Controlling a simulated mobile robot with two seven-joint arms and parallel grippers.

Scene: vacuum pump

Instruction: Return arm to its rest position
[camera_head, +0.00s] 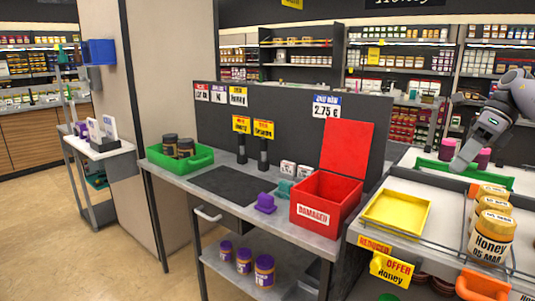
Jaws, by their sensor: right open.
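My right arm comes in from the right edge, above the shelf counter. My right gripper (458,166) is at the low end of the arm, open, with nothing seen between its fingers. It is in front of the green tray (500,178) with purple-lidded jars (481,158) and behind the yellow tray (397,211). It appears apart from the honey jars (491,237) standing in a row at the right. My left gripper is not in view.
A red open box (325,208) marked damaged stands on the grey worktable. A green crate (180,158) with dark-lidded jars, a purple item (265,203) and a dark mat (232,184) share the table. The yellow tray looks empty. Floor is clear at left.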

